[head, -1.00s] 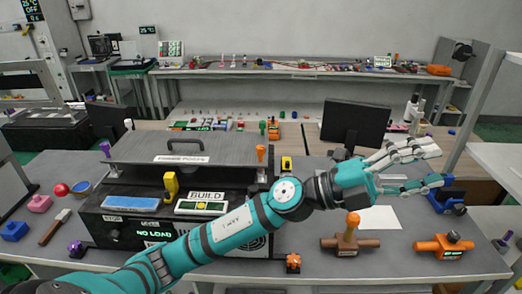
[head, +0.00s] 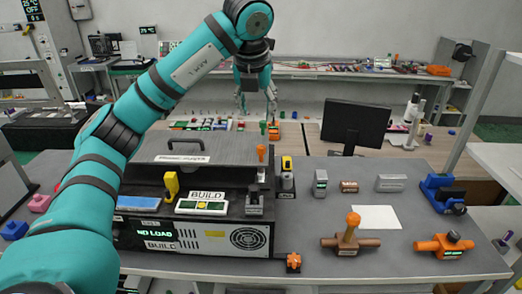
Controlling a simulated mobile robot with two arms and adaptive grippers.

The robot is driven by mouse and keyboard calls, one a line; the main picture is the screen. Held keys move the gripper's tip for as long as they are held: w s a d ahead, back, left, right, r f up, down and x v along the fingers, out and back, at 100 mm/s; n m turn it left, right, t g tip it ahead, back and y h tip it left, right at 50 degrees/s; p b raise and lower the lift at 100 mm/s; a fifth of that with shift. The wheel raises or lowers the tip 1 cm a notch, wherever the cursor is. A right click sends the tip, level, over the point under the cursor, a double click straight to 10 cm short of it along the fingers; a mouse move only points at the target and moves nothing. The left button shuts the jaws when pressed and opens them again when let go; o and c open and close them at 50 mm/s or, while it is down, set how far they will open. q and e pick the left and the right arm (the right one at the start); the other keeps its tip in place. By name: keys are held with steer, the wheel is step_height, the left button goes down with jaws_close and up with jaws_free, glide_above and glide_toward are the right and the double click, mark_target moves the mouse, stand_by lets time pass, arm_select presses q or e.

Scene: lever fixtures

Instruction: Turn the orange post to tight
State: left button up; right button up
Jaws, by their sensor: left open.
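An orange post (head: 352,222) stands upright on a brown horizontal pipe-like fixture (head: 330,243) on the front right of the grey table. A smaller orange peg (head: 262,151) stands at the right end of the black machine's lid; I cannot tell for sure which one the task means. No tight marking is readable. My left gripper (head: 256,104) is open and empty, fingers pointing down, at the upper middle of the view. My right gripper is not in view.
The black machine (head: 205,238) with a BUILD panel fills the table's middle left. Small grey blocks and white paper (head: 376,217) lie between. My left arm hides the table's left part.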

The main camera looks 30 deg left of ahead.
arm_select(q)
glide_toward(261, 147)
steer(key=p+x, duration=0.2)
steer(key=x, duration=0.9)
steer(key=shift+f, duration=0.1)
jaws_close()
